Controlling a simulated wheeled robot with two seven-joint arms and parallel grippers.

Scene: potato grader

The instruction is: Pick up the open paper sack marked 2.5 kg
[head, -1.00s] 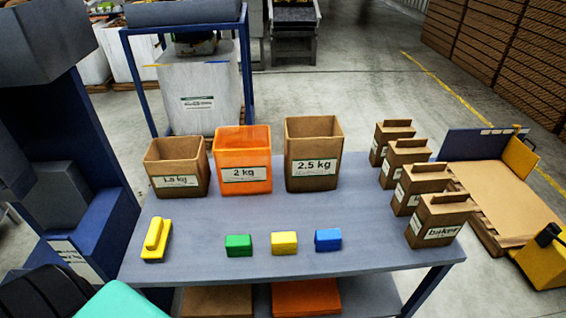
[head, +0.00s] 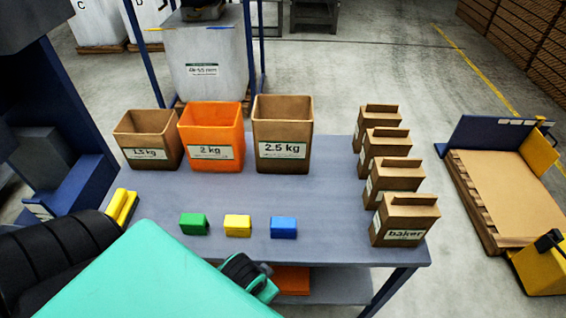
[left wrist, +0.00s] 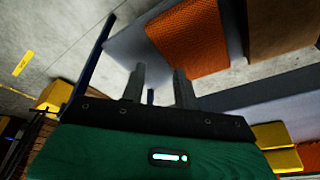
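The open brown paper sack marked 2.5 kg (head: 283,134) stands upright at the back of the grey table, right of the orange 2 kg sack (head: 212,137). Nothing touches it from my side. My left arm's teal and black links cover the table's front left in the head view, well short of the sack. In the left wrist view my left gripper (left wrist: 159,88) has its two dark fingers apart with nothing held between them. The 2.5 kg sack cannot be made out there. My right gripper is not in view.
A 1.5 kg sack (head: 148,140) stands at the back left. Green (head: 194,224), yellow (head: 237,225) and blue (head: 283,227) blocks lie in front. Several closed baker sacks (head: 404,219) line the right edge. The grey table (head: 325,200) is clear between sacks and blocks.

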